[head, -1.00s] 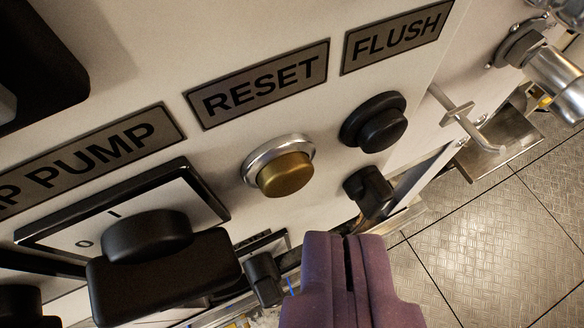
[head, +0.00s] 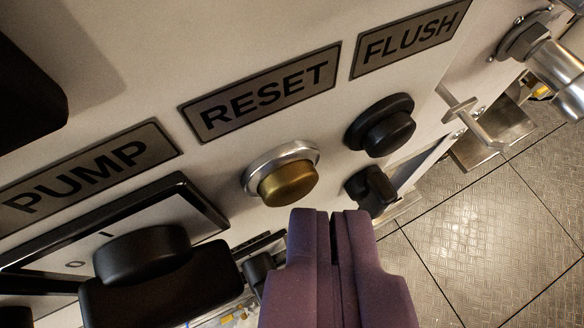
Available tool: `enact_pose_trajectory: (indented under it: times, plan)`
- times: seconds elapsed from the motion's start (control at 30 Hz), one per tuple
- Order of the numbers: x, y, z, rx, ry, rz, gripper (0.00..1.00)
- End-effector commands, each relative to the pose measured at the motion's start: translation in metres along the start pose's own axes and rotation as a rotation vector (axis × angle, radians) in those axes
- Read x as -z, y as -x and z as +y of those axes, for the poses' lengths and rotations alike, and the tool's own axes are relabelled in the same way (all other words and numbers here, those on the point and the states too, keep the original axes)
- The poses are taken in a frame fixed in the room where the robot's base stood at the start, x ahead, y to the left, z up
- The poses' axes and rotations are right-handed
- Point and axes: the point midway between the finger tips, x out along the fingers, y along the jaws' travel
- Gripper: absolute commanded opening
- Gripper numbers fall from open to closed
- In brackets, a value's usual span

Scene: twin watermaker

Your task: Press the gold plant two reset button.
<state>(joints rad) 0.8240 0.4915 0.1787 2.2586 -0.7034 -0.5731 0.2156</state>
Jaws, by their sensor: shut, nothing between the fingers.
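The gold reset button (head: 288,182) sits in a silver ring on the pale panel, under the RESET label (head: 262,91). No plant number shows in this view. My gripper (head: 333,214) is purple and shut, with nothing between its fingers. Its tips appear just below and to the right of the gold button in the picture. The button is fully visible and stands out from the panel. I see no contact between the fingers and the button, and the gap in depth is hard to judge.
A black button (head: 382,126) is under the FLUSH label (head: 411,40), right of the gold one. A black knob (head: 370,190) is below it. A black rotary switch (head: 143,254) is at left under the PUMP label (head: 88,172). Metal pipe fittings (head: 540,60) stick out at upper right.

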Motion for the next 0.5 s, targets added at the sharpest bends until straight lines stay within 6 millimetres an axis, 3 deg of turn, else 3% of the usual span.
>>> enact_pose_trajectory:
  times: [0.5]
  plan:
    - [0.003, -0.0044, -0.0035, 0.001, 0.001, 0.0, 0.0]
